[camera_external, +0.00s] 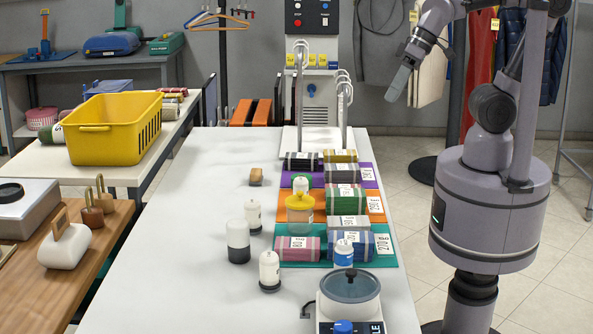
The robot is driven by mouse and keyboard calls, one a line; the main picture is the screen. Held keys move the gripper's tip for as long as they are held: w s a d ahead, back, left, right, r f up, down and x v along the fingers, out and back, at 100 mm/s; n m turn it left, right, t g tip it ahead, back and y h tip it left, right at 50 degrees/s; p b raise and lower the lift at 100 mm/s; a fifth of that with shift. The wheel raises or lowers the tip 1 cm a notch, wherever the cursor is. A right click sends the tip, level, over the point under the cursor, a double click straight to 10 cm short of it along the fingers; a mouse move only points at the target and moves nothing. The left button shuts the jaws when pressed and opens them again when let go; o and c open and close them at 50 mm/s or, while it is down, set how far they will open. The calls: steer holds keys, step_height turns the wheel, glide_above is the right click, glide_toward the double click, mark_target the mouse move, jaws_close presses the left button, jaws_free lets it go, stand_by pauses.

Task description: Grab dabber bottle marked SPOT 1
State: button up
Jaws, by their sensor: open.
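Several white bottles stand upright on the long white table. One with a dark base (238,236) is at the left, a smaller one (253,214) is just behind it, and another with a dark base (269,267) is nearer the front. A bottle with a blue band (343,254) stands by the teal mat. The labels are too small to read, so I cannot tell which is marked SPOT 1. My gripper (395,88) is raised in the air beyond the table's right edge, far from the bottles, and holds nothing visible.
A lidded pot on a scale-like base (350,300) is at the front. The table's left side is clear.

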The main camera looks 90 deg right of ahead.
steer(key=w+n, duration=0.2)
steer(key=w, duration=0.6)
steer(key=n+g+p, duration=0.2)
steer(key=n+p, duration=0.1)
steer(key=n, duration=0.1)
glide_above(255, 201)
steer(key=s+d, duration=0.2)
steer(key=s, duration=0.3)
step_height(255, 201, down, 12)
steer(key=shift+t+h, duration=0.3)
steer(key=b+x, duration=0.1)
steer(key=x, duration=0.3)
steer(key=b+x, duration=0.2)
steer(key=x, duration=0.2)
steer(key=b+x, duration=0.1)
steer(key=x, duration=0.3)
steer(key=shift+s+a+f, duration=0.1)
steer(key=shift+s+f, duration=0.05)
steer(key=shift+s, duration=0.15)
steer(key=b+x, duration=0.3)
steer(key=x, duration=0.2)
steer(key=shift+s+f, duration=0.15)
steer(key=shift+w+f, duration=0.15)
steer(key=shift+w, duration=0.05)
steer(key=shift+s, duration=0.1)
steer(key=shift+c, duration=0.4)
jaws_close()
